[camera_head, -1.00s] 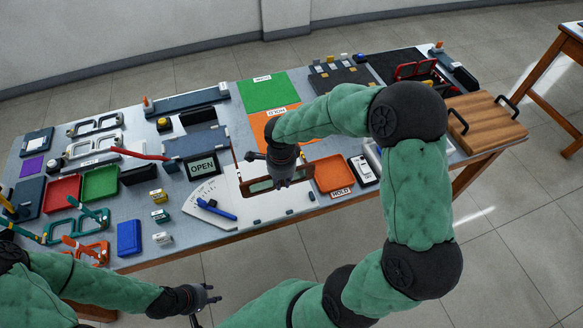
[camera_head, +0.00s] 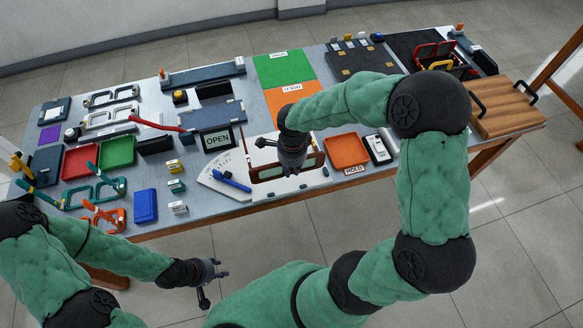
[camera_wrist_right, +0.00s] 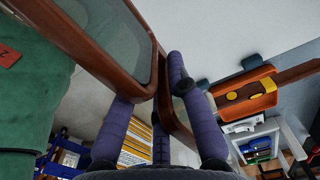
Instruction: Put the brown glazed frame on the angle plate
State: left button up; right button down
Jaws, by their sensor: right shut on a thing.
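The brown glazed frame (camera_head: 270,173) is in my right gripper (camera_head: 290,165), above the white plate at the table's front edge. The right wrist view shows its brown rims and grey lenses close up (camera_wrist_right: 105,45), with the purple fingers (camera_wrist_right: 160,115) shut on it. The gripper hides its middle in the head view. A white fan-shaped plate with scale marks (camera_head: 212,180), seemingly the angle plate, lies just left of it, a blue marker on top. My left gripper (camera_head: 215,285) is open and empty in front of the table.
A blue marker (camera_head: 232,181) lies on the fan-shaped plate. The OPEN sign (camera_head: 217,139) stands behind it. An orange tray (camera_head: 346,150) is to the right. Small boxes and a blue block (camera_head: 145,206) are to the left.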

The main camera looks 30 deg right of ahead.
jog(key=shift+f+b, duration=2.25)
jog(key=shift+f, duration=0.35)
jog(key=shift+f+b, duration=0.55)
jog(key=c, duration=1.1)
grip_release()
notch_tip(320, 180, up, 12)
